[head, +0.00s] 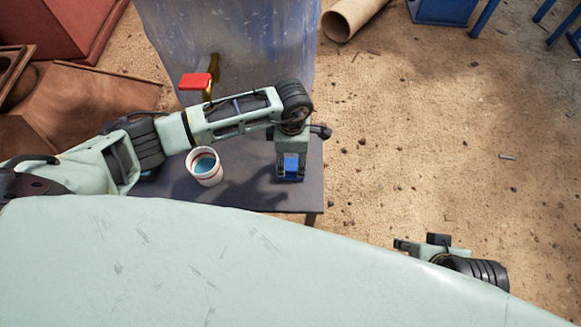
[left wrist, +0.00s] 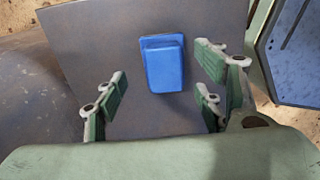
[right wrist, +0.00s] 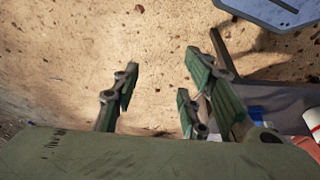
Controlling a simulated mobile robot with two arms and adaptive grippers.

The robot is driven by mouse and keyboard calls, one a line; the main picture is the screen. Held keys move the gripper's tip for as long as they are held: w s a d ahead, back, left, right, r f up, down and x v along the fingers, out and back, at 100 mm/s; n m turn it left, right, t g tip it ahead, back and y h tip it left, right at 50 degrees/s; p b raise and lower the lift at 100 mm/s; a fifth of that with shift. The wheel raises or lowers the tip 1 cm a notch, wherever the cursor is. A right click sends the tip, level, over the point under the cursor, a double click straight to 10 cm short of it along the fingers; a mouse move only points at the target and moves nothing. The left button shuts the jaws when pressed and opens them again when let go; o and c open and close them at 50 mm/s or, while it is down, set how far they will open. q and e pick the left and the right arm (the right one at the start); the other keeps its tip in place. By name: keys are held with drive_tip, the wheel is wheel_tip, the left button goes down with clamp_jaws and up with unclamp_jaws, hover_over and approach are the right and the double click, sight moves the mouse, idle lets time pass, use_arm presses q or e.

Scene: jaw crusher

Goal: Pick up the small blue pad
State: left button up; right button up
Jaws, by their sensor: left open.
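The small blue pad (left wrist: 163,65) lies on the dark table, between and a little beyond the open fingers of my left gripper (left wrist: 163,88) in the left wrist view. In the head view the blue pad (head: 291,166) shows between the fingers of the left gripper (head: 291,172), which points down over the table's right end. The fingers look apart from the pad. My right gripper (right wrist: 155,95) is open and empty above the sandy ground; in the head view it is at the lower right, partly hidden by my body.
A white cup with red bands and blue contents (head: 205,168) stands on the dark table (head: 250,194), left of the pad. A red block (head: 194,82) sits on a brass-coloured part behind my left arm. A large worn blue-grey body (head: 235,40) rises behind the table. Open ground lies right.

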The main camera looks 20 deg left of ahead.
sight(290, 163)
use_arm(q)
wheel_tip(290, 163, down, 4)
drive_tip(key=shift+s+a+b, duration=0.1)
drive_tip(key=shift+s+b, duration=0.05)
drive_tip(key=shift+b, duration=0.35)
drive_tip(key=shift+f, duration=0.2)
drive_tip(key=shift+r, duration=0.1)
drive_tip(key=c, duration=1.1)
use_arm(e)
drive_tip(key=shift+w+a+f+t, duration=0.1)
drive_tip(key=shift+w+a+t, duration=0.15)
drive_tip(key=shift+w, duration=0.35)
drive_tip(key=shift+w+a+f+t, duration=0.1)
drive_tip(key=shift+w+t, duration=0.25)
drive_tip(key=shift+w, duration=0.25)
